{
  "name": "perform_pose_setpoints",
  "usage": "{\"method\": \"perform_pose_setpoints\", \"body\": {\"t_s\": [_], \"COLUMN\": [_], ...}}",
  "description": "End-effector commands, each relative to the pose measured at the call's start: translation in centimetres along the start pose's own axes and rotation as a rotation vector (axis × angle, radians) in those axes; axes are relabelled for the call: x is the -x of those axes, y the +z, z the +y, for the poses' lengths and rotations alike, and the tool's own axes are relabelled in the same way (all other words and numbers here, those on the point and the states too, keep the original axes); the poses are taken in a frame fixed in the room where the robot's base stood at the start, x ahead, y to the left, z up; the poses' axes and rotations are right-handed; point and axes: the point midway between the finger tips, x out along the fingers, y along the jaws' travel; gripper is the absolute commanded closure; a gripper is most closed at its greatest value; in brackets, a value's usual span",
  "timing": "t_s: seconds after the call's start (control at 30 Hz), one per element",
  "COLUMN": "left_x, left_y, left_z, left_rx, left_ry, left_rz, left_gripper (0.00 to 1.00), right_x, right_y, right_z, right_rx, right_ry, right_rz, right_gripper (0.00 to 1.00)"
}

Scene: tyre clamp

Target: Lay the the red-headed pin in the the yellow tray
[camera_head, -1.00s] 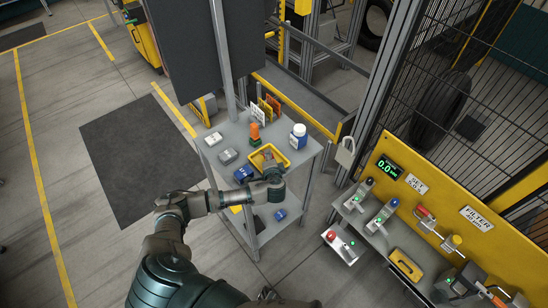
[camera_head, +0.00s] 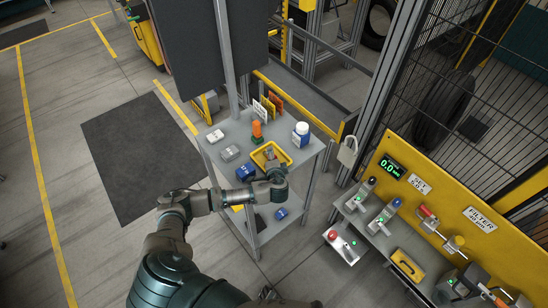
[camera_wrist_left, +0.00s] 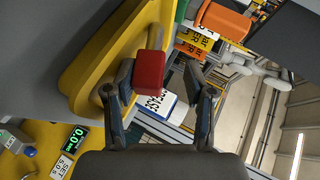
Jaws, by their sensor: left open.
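The yellow tray (camera_head: 284,154) is on the grey table in the head view, and its wall fills the left of the left wrist view (camera_wrist_left: 88,66). The red-headed pin shows in the left wrist view as a red block-like head (camera_wrist_left: 149,71) with a grey shank behind it. It is in front of the tray's inner side; whether it touches the tray floor I cannot tell. My left gripper (camera_wrist_left: 161,96) is open, its fingers on either side below the head, apart from it at the right. In the head view my left gripper (camera_head: 269,158) reaches over the tray. My right gripper is out of view.
A white and blue bottle (camera_head: 300,135) stands right of the tray. An orange piece (camera_head: 257,130) and upright cards (camera_head: 268,104) are behind it. A blue block (camera_head: 245,171) and grey blocks (camera_head: 229,153) are to the left. A yellow panel bench (camera_head: 455,225) stands right.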

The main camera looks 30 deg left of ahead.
Motion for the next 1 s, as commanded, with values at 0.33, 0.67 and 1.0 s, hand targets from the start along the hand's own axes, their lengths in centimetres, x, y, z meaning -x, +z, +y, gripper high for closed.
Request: {"method": "perform_pose_setpoints", "body": {"t_s": [0.33, 0.67, 1.0], "left_x": [0.5, 0.5, 6.9], "left_y": [-0.6, -0.2, -0.5], "left_z": [0.4, 0.5, 0.6], "left_rx": [-0.005, -0.002, -0.001], "left_ry": [0.004, 0.01, 0.009], "left_rz": [0.004, 0.004, 0.007], "left_gripper": [0.42, 0.42, 0.42], "right_x": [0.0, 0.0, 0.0], "right_y": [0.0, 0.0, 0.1], "right_z": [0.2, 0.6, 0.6], "right_rx": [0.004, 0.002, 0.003], "right_ry": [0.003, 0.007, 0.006], "right_rz": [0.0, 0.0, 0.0], "right_gripper": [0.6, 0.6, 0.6]}}
